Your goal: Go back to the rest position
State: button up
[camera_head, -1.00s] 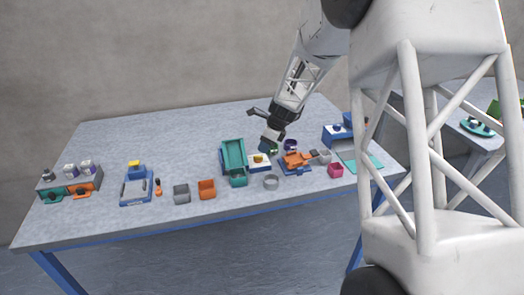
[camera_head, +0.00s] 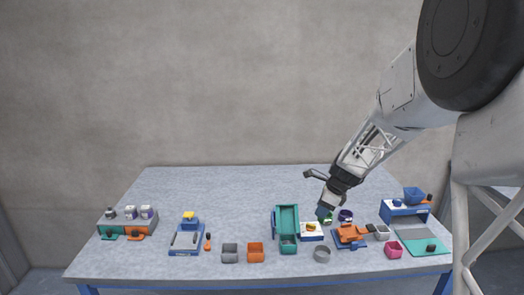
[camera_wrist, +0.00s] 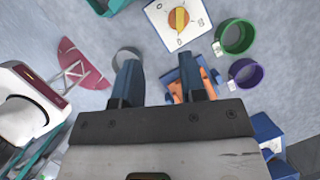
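My gripper (camera_head: 325,206) is over the right part of the grey table (camera_head: 200,268), close above the small green container (camera_head: 328,219). In the wrist view its two dark blue fingers (camera_wrist: 160,82) stand apart with nothing held between them. Below them I see a white box with a yellow dial (camera_wrist: 179,20), a green ring-shaped cup (camera_wrist: 236,37), a purple cup (camera_wrist: 246,74) and a grey ring (camera_wrist: 127,58). A blue and orange device (camera_wrist: 178,88) is partly hidden behind one finger.
A teal tray (camera_head: 287,215) stands left of the gripper, and a blue stand with a bowl (camera_head: 405,209) is at the right. A pink cup (camera_head: 393,250) is near the front edge. A blue scale (camera_head: 187,240) and a rack (camera_head: 112,226) stand left. The table's back is clear.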

jog(key=s+a+r+n+h, duration=0.1)
jog(key=s+a+r+n, duration=0.1)
jog(key=s+r+n, duration=0.35)
jog(key=s+a+r+n, duration=0.1)
jog(key=s+r+n, duration=0.1)
jog(key=s, duration=0.7)
jog(key=s+a+r+n+h, duration=0.1)
jog(key=s+a+r+n, duration=0.1)
jog(key=s+r+n, duration=0.35)
jog(key=s+n+h, duration=0.1)
jog(key=s+n, duration=0.8)
jog(key=s, duration=1.4)
jog(key=shift+a+f+h, duration=0.25)
jog(key=shift+a+h, duration=0.05)
jog(key=shift+h, duration=0.1)
dwell(1.0)
